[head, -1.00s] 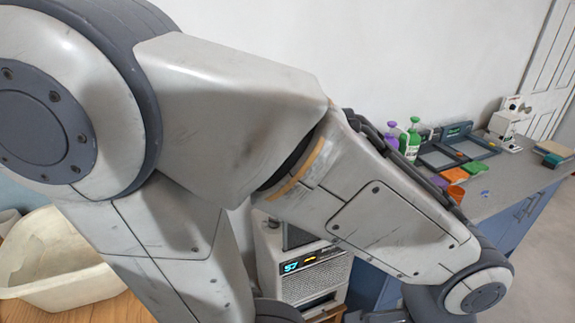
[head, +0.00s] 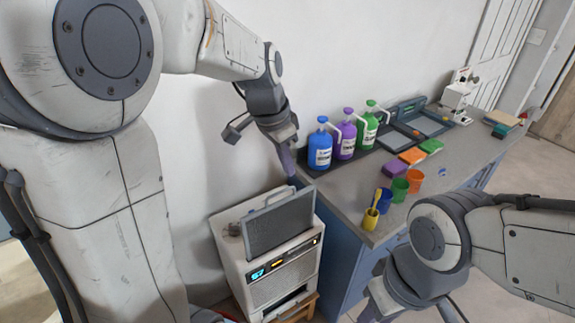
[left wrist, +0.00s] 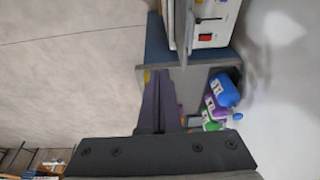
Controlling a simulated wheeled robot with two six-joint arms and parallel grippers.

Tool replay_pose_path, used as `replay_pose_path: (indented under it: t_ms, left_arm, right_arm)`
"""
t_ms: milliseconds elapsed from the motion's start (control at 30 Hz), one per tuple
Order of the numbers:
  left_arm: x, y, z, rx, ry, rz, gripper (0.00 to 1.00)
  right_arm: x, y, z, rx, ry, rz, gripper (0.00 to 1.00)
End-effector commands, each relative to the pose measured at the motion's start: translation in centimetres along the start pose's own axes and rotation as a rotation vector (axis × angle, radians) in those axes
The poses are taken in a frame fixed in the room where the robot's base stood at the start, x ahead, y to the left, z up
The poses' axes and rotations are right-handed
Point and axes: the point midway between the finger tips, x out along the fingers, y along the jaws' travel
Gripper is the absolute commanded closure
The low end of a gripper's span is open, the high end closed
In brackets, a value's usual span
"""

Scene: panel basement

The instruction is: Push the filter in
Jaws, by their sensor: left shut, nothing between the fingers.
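The filter (head: 280,222) is a dark grey mesh panel in a light frame with a handle on top. It stands upright, sticking far out of the top of a white machine (head: 234,278) with a lit display. My left gripper (head: 289,168) is shut and empty, pointing down near the wall, above and behind the filter in the picture; I see no contact. Its fingers (left wrist: 160,106) show in the left wrist view, with part of the white machine (left wrist: 213,28) at the top. My right gripper (head: 385,298) is at the bottom edge, its fingertips cut off.
A counter (head: 340,195) stands right of the machine. It bears blue (head: 320,150), purple (head: 346,138) and green (head: 370,128) bottles, several coloured cups and a microscope (head: 459,95). The wall is close behind my left gripper.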

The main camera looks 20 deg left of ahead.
Motion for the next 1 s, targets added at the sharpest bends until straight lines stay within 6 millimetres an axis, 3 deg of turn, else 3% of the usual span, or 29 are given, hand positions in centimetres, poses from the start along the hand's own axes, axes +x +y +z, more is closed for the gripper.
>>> replay_pose_path:
  t_ms: [33,100,200,367,733,1000]
  left_arm:
    - [-0.8,-2.3,0.1,-0.007,0.009,-0.016,1.0]
    - [-1.2,-4.2,0.2,0.0,0.018,-0.03,1.0]
    - [-1.2,-5.5,0.4,0.008,0.022,-0.039,1.0]
    - [0.5,-5.7,0.4,0.013,0.02,-0.038,1.0]
    - [8.3,-5.8,0.2,0.011,0.018,-0.036,1.0]
    - [11.7,-6.5,1.1,0.012,0.021,-0.039,1.0]
  right_arm:
    - [-0.5,0.0,0.0,0.0,0.0,0.0,0.58]
    - [-0.7,-0.1,0.0,0.0,0.0,0.0,0.58]
    - [-0.8,-0.1,0.0,0.001,0.0,0.0,0.58]
    - [-1.2,-0.1,-0.1,0.001,0.0,0.0,0.58]
    - [-3.0,-0.2,-0.2,0.001,0.0,0.0,0.58]
    - [-3.7,-0.3,-0.2,0.001,0.0,0.0,0.58]
